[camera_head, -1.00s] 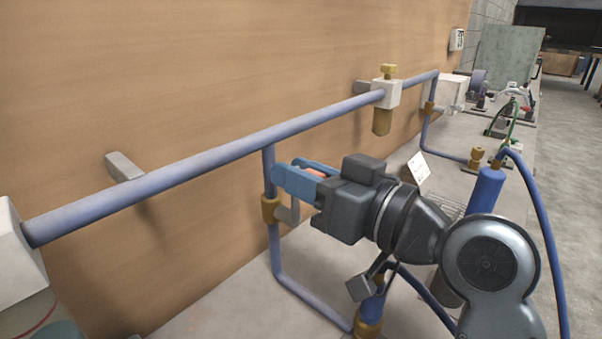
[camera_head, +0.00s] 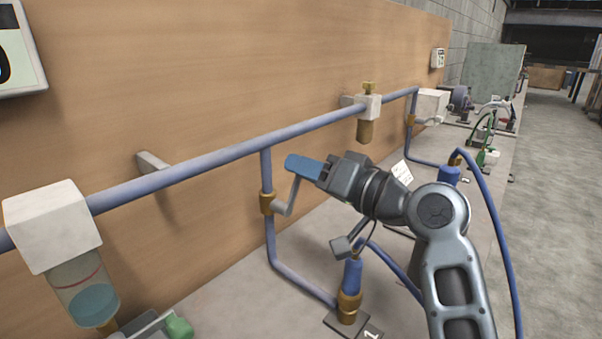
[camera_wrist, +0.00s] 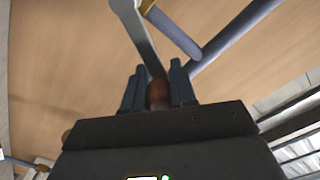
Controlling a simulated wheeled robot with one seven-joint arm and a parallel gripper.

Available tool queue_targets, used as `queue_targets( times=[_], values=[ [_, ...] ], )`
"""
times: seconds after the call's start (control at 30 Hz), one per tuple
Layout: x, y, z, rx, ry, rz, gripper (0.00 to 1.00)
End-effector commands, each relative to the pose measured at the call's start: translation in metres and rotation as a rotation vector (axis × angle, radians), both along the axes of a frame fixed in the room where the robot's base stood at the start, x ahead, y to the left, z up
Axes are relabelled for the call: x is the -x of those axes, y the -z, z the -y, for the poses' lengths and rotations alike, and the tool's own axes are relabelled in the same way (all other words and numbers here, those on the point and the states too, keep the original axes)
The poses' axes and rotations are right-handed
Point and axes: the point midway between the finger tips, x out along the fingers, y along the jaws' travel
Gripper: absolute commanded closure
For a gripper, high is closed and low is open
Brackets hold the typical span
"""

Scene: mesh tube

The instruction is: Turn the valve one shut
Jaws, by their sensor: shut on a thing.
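Valve one is a brass valve (camera_head: 267,203) on a thin blue vertical pipe that drops from the long blue pipe. Its grey bent lever (camera_head: 289,197) points upward and slightly right, out from the board. My gripper (camera_head: 305,167), with blue fingers, is at the lever's upper end. In the wrist view the fingers (camera_wrist: 158,88) stand either side of the lever's reddish-brown grip (camera_wrist: 157,93), shut on it. The grey shank (camera_wrist: 137,32) runs away from the grip there. In the head view the fingers hide the grip.
A plate marked 1 (camera_head: 370,334) lies below, near a blue and brass hose fitting (camera_head: 351,290). The long blue pipe (camera_head: 220,160) runs along the wooden board (camera_head: 230,70). A white unit with a clear bowl (camera_head: 83,290) hangs at left.

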Motion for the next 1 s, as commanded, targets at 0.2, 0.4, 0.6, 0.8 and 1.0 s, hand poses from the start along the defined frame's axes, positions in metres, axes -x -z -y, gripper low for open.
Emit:
queue_targets(
  times=[0.2,0.4,0.6,0.8,1.0],
  values=[
    [-0.012,0.007,0.009,-0.127,0.002,-0.164,1.0],
    [-0.02,0.017,0.015,-0.244,0.003,-0.312,1.0],
    [-0.026,0.029,0.02,-0.361,0.003,-0.463,1.0],
    [-0.03,0.042,0.023,-0.471,0.003,-0.604,1.0],
    [-0.032,0.053,0.024,-0.562,0.003,-0.721,1.0]
  ],
)
